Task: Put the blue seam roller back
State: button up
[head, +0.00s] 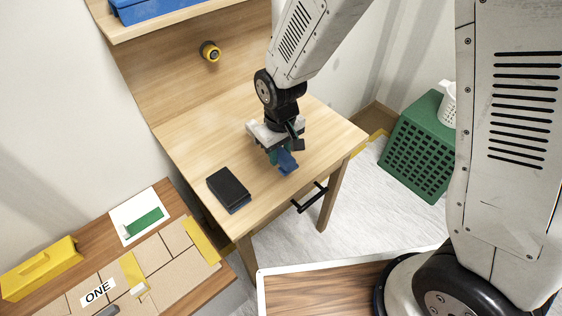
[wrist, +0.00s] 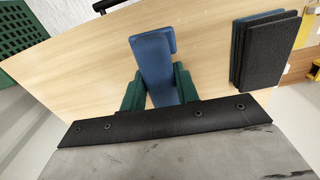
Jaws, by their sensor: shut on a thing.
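The blue seam roller (head: 287,162) is held by my gripper (head: 281,155) over the wooden table, near its front edge. In the wrist view the roller (wrist: 154,66) stands out between the two green fingertips (wrist: 159,92), which are shut on it. Its far end points away from the gripper. I cannot tell whether it touches the table top.
A dark block with a blue layer (head: 228,189) lies on the table (head: 185,130), left of my gripper. A yellow-black round thing (head: 210,51) is on the back panel. A blue tray (head: 160,8) sits on the shelf above. A green crate (head: 421,146) stands right.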

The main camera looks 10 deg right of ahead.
aim_at(282, 152)
jog(key=shift+f, duration=2.15)
jog(key=shift+f, duration=0.2)
jog(key=o, duration=1.1)
jog(key=r, duration=0.8)
jog(key=shift+s+d, duration=0.2)
